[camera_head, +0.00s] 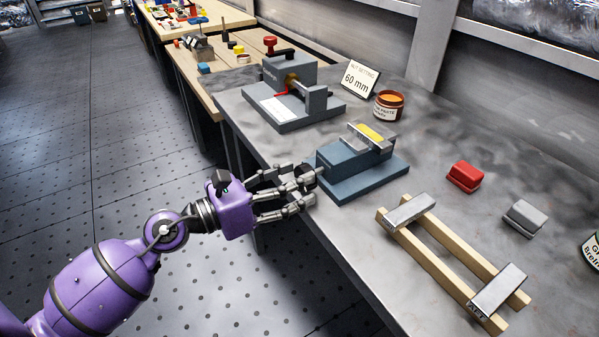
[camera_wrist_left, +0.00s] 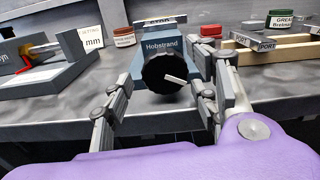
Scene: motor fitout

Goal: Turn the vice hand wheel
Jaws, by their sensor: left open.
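The blue vice (camera_head: 360,165) stands near the front edge of the grey bench, with a yellow piece (camera_head: 371,133) between its metal jaws. Its black hand wheel (camera_wrist_left: 167,73) faces my left wrist camera and has a pale handle on it. In the head view the hand wheel (camera_head: 305,176) is partly hidden by fingers. My left gripper (camera_head: 286,190) is open, with its fingers on either side of the wheel. The left gripper (camera_wrist_left: 165,97) also shows in the left wrist view, its fingers apart around the wheel; I cannot tell whether they touch it. My right gripper is not in view.
A wooden frame (camera_head: 436,257), red block (camera_head: 464,177) and grey block (camera_head: 525,217) lie to the right. The floor left is clear.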

